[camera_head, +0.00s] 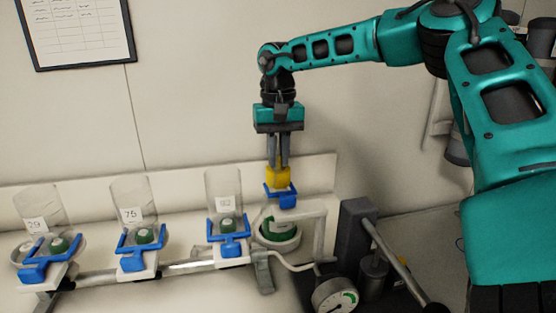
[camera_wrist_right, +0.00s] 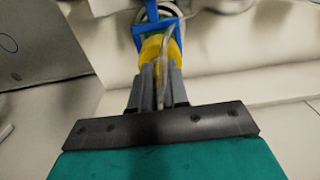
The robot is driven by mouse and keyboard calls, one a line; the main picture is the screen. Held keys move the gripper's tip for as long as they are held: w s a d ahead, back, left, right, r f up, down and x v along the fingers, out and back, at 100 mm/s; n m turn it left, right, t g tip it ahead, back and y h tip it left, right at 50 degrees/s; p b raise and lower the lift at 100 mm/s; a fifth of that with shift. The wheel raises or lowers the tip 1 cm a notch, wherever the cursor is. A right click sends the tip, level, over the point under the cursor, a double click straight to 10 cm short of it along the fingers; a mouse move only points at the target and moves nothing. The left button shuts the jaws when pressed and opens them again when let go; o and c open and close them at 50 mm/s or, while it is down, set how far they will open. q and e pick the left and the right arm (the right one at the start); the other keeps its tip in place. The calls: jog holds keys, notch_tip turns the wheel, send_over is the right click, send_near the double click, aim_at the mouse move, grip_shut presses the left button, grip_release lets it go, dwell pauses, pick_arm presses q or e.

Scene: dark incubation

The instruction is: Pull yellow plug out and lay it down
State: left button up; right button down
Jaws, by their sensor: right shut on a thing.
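The yellow plug (camera_head: 278,178) is between the fingertips of my right gripper (camera_head: 279,164), which points straight down and is shut on it. The plug sits at a blue bracket (camera_head: 282,197) above a round port with a green part (camera_head: 278,230). Whether the plug is still seated or clear of its socket I cannot tell. In the right wrist view the yellow plug (camera_wrist_right: 158,48) shows beyond the fingers (camera_wrist_right: 156,72), with the blue bracket (camera_wrist_right: 155,25) behind it. My left gripper is not in view.
Three clear flasks in blue holders, labelled 29 (camera_head: 38,225), 75 (camera_head: 132,215) and 92 (camera_head: 222,204), stand in a row left of the plug. A metal rail (camera_head: 185,267) runs below them. A round gauge (camera_head: 335,296) and a dark post (camera_head: 355,235) stand at lower right.

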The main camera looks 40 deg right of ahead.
jog(key=shift+r+p, duration=0.65)
jog(key=shift+r, duration=2.35)
